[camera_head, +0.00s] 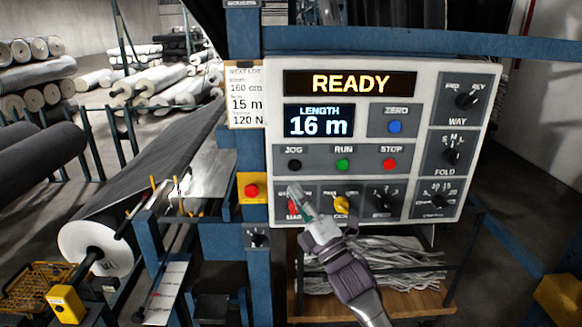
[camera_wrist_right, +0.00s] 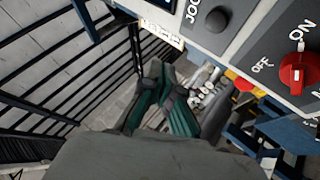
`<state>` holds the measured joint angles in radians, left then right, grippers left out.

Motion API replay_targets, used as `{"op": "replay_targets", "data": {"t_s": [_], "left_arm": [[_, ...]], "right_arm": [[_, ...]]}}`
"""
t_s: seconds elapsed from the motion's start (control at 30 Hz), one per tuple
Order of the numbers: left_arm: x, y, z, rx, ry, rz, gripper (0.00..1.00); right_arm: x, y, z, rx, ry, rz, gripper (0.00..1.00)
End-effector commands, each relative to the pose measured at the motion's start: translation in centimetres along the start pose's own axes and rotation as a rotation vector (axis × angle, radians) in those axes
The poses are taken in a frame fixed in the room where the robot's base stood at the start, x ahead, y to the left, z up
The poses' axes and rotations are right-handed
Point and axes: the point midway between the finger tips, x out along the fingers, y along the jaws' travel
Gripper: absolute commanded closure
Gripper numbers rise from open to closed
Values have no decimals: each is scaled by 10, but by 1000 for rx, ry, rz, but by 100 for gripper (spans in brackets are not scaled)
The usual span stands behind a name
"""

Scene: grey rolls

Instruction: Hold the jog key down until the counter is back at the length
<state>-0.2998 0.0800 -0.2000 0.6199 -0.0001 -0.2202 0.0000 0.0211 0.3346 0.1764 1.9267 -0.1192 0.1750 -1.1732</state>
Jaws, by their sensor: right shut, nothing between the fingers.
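The black jog key (camera_head: 294,164) is on the white control panel (camera_head: 481,95), left of the green RUN and red STOP keys. It also shows in the wrist view (camera_wrist_right: 215,18) at the top, under its JOG label. The length counter (camera_head: 319,122) reads 16 m, and the display (camera_head: 349,84) above it reads READY. A card (camera_head: 244,95) left of the panel shows 15 m. My right gripper (camera_head: 294,191) is shut and empty, its tips below the jog key in the picture and apart from it. In the wrist view its fingers (camera_wrist_right: 165,85) are together. My left gripper is out of view.
A red rotary switch (camera_wrist_right: 298,72) sits below the jog key, partly behind my right gripper in the head view. A red button (camera_head: 252,191) on a yellow box is left of the panel. A grey roll (camera_head: 95,247) lies at the left.

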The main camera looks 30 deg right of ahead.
Motion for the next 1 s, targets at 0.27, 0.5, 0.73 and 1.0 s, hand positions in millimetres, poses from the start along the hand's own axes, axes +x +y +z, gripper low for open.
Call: {"op": "replay_targets", "data": {"t_s": [0.27,0.5,0.73,1.0], "left_arm": [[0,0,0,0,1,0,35],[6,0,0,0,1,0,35],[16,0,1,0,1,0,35],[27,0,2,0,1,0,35]], "right_arm": [[1,-1,0,2,0,-1,100],[14,-12,10,1,1,0,100],[37,-30,27,0,1,0,100],[56,-44,41,2,0,0,100]]}}
